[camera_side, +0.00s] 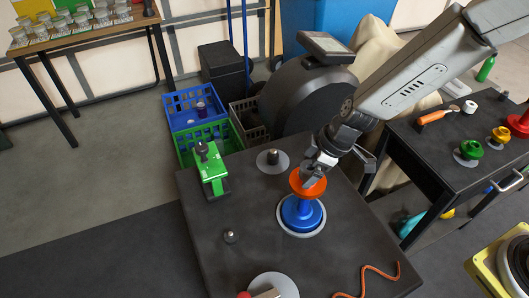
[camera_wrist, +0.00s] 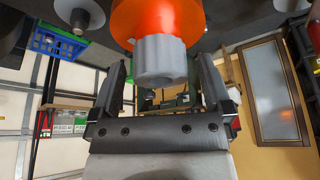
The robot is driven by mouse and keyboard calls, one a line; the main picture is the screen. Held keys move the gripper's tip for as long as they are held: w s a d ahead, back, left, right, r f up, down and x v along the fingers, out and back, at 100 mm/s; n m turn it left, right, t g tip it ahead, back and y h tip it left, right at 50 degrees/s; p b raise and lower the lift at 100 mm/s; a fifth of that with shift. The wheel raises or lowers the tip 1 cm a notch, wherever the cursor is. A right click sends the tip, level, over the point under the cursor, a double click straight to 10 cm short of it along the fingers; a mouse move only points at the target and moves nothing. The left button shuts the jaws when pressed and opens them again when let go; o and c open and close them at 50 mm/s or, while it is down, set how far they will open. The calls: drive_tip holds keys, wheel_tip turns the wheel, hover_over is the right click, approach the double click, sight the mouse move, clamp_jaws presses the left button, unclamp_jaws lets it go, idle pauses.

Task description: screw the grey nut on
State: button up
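The grey nut (camera_wrist: 160,58) is a ribbed cylinder against the orange disc (camera_wrist: 158,18) in the wrist view. In the side view the orange disc (camera_side: 311,189) sits on top of the blue spool-shaped base (camera_side: 301,214), which stands on the dark table. My gripper (camera_side: 313,171) is close at the top of the orange disc. In the wrist view its two fingers (camera_wrist: 162,62) are spread on either side of the nut, with a visible gap on both sides. In the side view the fingers largely hide the nut. How far it is threaded cannot be told.
A green device (camera_side: 212,170) stands left on the table (camera_side: 225,262). A grey disc with a dark post (camera_side: 272,161) is behind the blue base, and a small dark knob (camera_side: 231,237) is front left. An orange wavy rod (camera_side: 366,281) lies at front right. A side bench (camera_side: 440,140) stands right.

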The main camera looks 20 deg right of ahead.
drive_tip(key=v, duration=0.7)
idle(0.6)
drive_tip(key=shift+s, duration=0.1)
drive_tip(key=s+d+m+h, duration=0.2)
drive_tip(key=s+d+m, duration=0.2)
drive_tip(key=d, duration=0.5)
drive_tip(key=s+d+m+h, duration=0.1)
drive_tip(key=s+d+m, duration=0.4)
drive_tip(key=d+m, duration=0.2)
drive_tip(key=shift+s+d+r+m+h, duration=0.2)
drive_tip(key=shift+d+r+m+h, duration=0.15)
drive_tip(key=shift+d, duration=0.5)
drive_tip(key=shift+f, duration=0.1)
